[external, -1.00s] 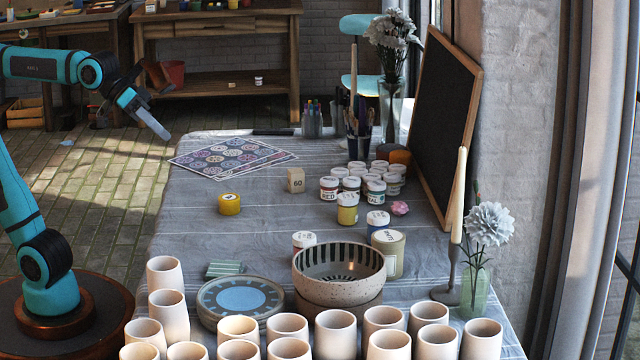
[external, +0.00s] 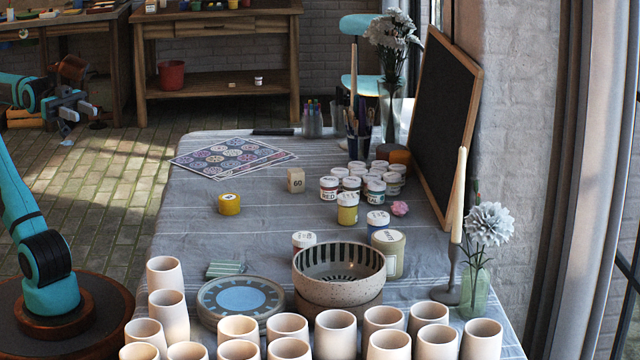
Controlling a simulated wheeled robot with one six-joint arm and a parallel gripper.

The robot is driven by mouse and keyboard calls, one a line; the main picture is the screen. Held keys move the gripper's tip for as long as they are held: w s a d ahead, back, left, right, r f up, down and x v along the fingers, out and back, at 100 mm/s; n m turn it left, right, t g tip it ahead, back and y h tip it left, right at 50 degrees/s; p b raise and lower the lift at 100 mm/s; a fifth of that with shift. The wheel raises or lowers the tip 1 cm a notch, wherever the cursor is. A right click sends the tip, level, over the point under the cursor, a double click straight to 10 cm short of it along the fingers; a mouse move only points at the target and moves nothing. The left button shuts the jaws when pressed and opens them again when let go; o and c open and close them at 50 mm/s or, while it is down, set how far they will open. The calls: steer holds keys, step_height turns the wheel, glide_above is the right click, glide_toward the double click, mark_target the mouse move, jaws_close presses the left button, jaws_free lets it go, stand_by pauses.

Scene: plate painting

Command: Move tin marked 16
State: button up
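A pale green-cream tin (external: 388,252) stands upright on the cloth-covered table, behind and right of the striped bowl; its label is too small to read. My gripper (external: 81,112) is at the far left, off the table and away from all tins. Its two pale fingers look apart, with nothing between them.
Several beige cups (external: 335,333) line the front edge beside a striped bowl (external: 338,266) and stacked plates (external: 240,299). The left middle of the table is clear.

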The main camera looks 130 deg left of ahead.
steer(key=shift+w+a, duration=0.15)
steer(key=c, duration=0.3)
steer(key=w+a+f+n+g+y, duration=0.1)
steer(key=w+a+n, duration=0.1)
steer(key=a, duration=0.1)
steer(key=w+a+f+n+g+y, duration=0.1)
steer(key=w+a+f+n, duration=0.1)
steer(key=a, duration=0.1)
steer(key=w+a+f+n+g+y, duration=0.1)
steer(key=w+a+n+g, duration=0.1)
steer(key=a, duration=0.1)
steer(key=shift+w+f, duration=0.15)
steer(key=shift+w, duration=0.15)
jaws_close()
steer(key=n+g+h, duration=0.3)
steer(key=n+g, duration=1)
steer(key=n, duration=0.8)
glide_toward(230, 194)
steer(key=s+a+f, duration=0.1)
steer(key=s+a, duration=0.3)
steer(key=a, duration=0.1)
steer(key=f, duration=1)
steer(key=shift+s+d+f, duration=0.15)
steer(key=shift+d, duration=0.1)
steer(key=shift+w+d+r, duration=0.2)
steer(key=shift+w+d, duration=1.2)
